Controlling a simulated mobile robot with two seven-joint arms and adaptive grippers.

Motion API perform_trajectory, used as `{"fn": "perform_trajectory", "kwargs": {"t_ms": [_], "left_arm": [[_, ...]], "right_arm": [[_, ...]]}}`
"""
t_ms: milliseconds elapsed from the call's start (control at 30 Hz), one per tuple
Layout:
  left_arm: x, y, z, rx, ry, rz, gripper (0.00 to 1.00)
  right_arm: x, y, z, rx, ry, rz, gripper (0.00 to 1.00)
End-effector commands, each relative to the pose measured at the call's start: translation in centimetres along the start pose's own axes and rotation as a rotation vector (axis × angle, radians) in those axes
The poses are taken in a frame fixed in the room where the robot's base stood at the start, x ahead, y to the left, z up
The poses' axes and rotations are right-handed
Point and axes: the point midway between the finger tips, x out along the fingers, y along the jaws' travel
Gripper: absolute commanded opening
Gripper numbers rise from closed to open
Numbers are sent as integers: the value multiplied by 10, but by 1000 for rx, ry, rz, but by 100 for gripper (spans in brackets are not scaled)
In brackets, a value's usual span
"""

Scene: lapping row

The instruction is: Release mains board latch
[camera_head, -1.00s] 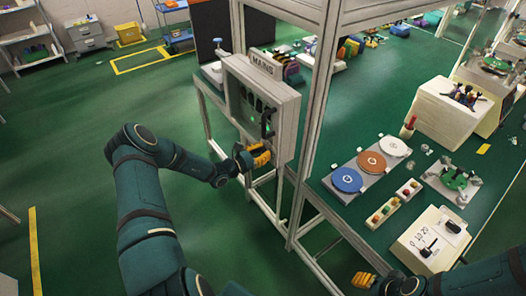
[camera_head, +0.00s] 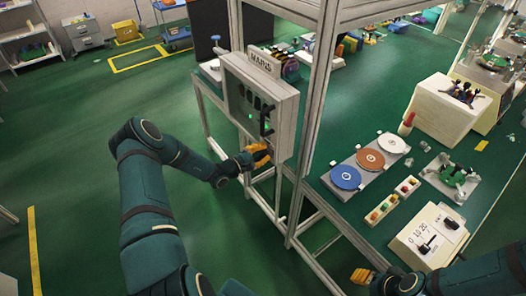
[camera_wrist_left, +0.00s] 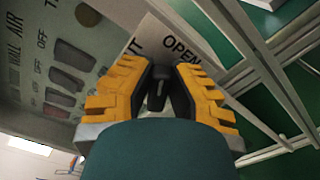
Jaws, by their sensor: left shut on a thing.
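The grey mains board (camera_head: 285,118) hangs on the metal frame, with a MAINS sign on top and a black lever on its front. My left gripper (camera_head: 260,152) is at the board's lower edge. In the left wrist view my left gripper (camera_wrist_left: 160,90) is shut on a small dark latch (camera_wrist_left: 157,88) next to a plate marked OPEN (camera_wrist_left: 180,48). The fingers hide most of the latch. My right gripper (camera_head: 362,276) is low at the bottom of the head view, away from the board. Whether its fingers are open is unclear.
The metal frame's upright (camera_head: 310,110) stands right of the board. The green bench (camera_head: 335,200) to the right carries a plate with three coloured discs (camera_head: 370,160) and a white lever box (camera_head: 430,235). The floor to the left is open.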

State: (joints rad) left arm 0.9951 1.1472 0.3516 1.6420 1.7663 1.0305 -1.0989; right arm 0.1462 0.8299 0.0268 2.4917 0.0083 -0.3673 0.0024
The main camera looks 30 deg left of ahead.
Motion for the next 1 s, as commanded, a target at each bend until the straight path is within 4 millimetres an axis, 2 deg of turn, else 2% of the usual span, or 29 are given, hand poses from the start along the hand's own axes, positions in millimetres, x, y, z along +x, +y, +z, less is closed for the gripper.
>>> {"fn": "perform_trajectory", "kwargs": {"t_ms": [500,1000], "left_arm": [[1,-4,0,404,-3,2,0],[1,-5,-1,525,-1,2,0]], "right_arm": [[8,3,1,0,0,2,47],[10,4,1,0,0,2,47]]}}
